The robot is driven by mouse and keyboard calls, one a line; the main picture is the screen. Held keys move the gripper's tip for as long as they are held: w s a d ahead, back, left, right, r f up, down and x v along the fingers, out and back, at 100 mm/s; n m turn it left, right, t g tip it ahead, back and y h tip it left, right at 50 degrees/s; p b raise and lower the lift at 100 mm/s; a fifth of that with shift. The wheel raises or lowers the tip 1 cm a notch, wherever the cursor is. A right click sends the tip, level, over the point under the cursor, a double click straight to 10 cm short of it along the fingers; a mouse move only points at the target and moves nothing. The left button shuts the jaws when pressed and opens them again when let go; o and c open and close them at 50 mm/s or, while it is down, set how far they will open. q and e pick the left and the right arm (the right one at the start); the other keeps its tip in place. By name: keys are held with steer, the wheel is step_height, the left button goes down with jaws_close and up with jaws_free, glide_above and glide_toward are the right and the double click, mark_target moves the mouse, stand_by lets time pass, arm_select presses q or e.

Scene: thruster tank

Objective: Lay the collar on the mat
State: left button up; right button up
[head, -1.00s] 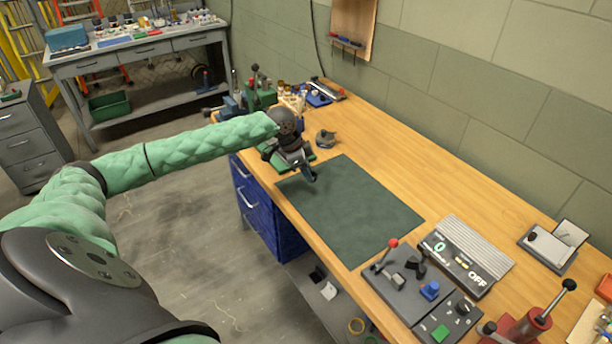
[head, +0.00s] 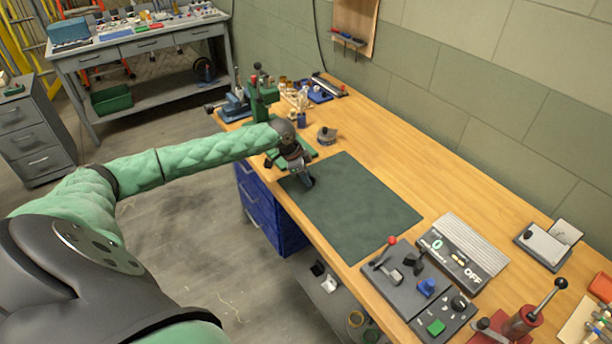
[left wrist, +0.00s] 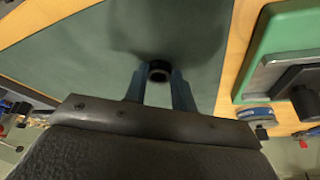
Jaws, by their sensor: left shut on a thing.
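The collar (left wrist: 158,70) is a small dark ring, seen in the left wrist view between the fingertips of my left gripper (left wrist: 158,82). The gripper is shut on it, with the ring's opening facing the camera. In the head view, my left gripper (head: 306,182) is over the far left part of the dark green mat (head: 360,210), and the collar cannot be made out there. The mat also fills much of the left wrist view (left wrist: 75,55). Whether the collar touches the mat I cannot tell. My right gripper is not in view.
A green fixture with a grey block (left wrist: 285,60) is beside the mat. A small grey round part (head: 326,135) stands behind it. A control panel (head: 400,285) and a display unit (head: 452,260) lie at the near right. Most of the mat is bare.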

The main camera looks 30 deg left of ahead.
arm_select(q)
steer(key=o, duration=1)
steer(key=shift+f, duration=0.1)
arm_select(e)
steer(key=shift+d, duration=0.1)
arm_select(q)
steer(key=shift+a+r, duration=0.15)
steer(key=shift+r, duration=0.2)
steer(key=b+v, duration=0.3)
steer(key=v, duration=0.8)
steer(key=shift+s+r+b, duration=0.2)
steer(key=shift+r+b, duration=0.05)
steer(key=shift+b, duration=0.1)
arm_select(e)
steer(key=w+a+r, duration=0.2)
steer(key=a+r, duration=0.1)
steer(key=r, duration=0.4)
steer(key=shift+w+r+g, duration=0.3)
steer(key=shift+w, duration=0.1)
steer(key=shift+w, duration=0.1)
